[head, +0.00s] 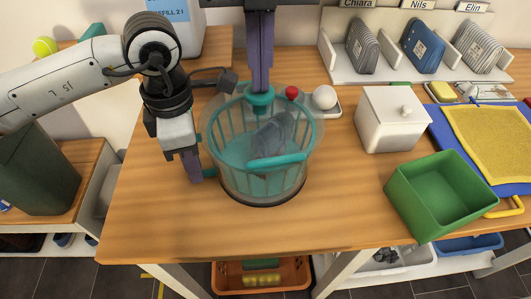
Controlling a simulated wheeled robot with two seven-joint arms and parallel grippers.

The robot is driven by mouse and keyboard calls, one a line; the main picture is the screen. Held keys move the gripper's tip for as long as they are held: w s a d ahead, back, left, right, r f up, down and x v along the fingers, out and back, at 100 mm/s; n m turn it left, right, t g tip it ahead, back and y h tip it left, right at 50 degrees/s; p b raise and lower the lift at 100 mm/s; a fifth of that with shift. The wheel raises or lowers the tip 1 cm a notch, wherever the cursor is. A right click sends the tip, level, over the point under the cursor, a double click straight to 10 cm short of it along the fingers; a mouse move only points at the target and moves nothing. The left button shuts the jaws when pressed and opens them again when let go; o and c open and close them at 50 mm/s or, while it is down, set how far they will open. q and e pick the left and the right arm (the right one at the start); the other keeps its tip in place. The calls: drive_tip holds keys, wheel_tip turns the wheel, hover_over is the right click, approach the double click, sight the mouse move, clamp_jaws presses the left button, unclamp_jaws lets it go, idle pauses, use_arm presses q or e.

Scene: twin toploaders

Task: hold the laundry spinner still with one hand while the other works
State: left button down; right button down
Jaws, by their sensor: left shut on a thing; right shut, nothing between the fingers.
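The laundry spinner (232,178) stands upright on the wooden table, a clear tub with a teal slatted basket inside. Grey cloth (273,135) shows inside it. A teal bar (276,161) crosses its near side, and a teal knob (258,97) is at its far side. My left gripper (194,172) is at the tub's left side, shut on its edge by a teal lug; the exact grip is partly hidden. My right gripper (260,84) points down from above, shut and empty, its tips at the teal knob. I cannot tell whether they touch it.
A white lidded box (391,119) and a green open bin (440,196) stand to the right. A red button (292,92) and a white round thing (325,97) sit behind the spinner. A rack (346,70) with pouches is at the back. The table's front left is clear.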

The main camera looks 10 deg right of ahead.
drive_tip(key=shift+f, duration=0.1)
idle(1.1)
idle(0.4)
idle(1.1)
idle(0.4)
drive_tip(key=shift+f, duration=1.25)
drive_tip(key=shift+r, duration=1.35)
drive_tip(key=shift+f, duration=0.1)
